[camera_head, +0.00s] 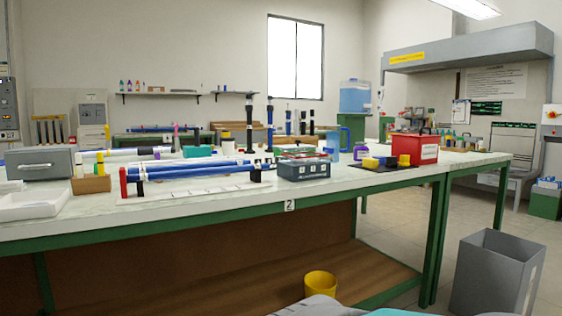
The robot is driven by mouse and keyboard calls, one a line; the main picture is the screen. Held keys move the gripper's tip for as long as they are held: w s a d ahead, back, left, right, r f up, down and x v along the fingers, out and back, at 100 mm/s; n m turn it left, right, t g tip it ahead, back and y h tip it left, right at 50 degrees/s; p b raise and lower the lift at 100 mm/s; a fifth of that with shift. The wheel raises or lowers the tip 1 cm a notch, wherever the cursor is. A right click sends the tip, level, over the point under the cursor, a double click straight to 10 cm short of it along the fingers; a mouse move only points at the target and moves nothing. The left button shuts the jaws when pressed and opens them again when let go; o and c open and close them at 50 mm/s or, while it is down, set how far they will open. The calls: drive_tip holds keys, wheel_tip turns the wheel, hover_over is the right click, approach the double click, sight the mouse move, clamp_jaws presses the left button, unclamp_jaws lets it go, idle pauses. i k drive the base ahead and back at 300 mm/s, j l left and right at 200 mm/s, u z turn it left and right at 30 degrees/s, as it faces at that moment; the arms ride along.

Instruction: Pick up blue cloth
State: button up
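I cannot make out a thing that is clearly a blue cloth. A teal patch (391,312) shows at the bottom edge, mostly cut off, beside grey parts that may be mine. A small blue item (549,183) sits on a green bin at the far right. My gripper is not in view.
Blue rods (195,170) lie on a rack near the bench's front. A grey box (303,168), a red box (415,149) and a blue jug (333,143) stand to the right. A yellow bucket (320,286) and grey bin (494,273) are low in front.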

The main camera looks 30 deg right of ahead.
sight(382, 160)
drive_tip(key=z, duration=1.65)
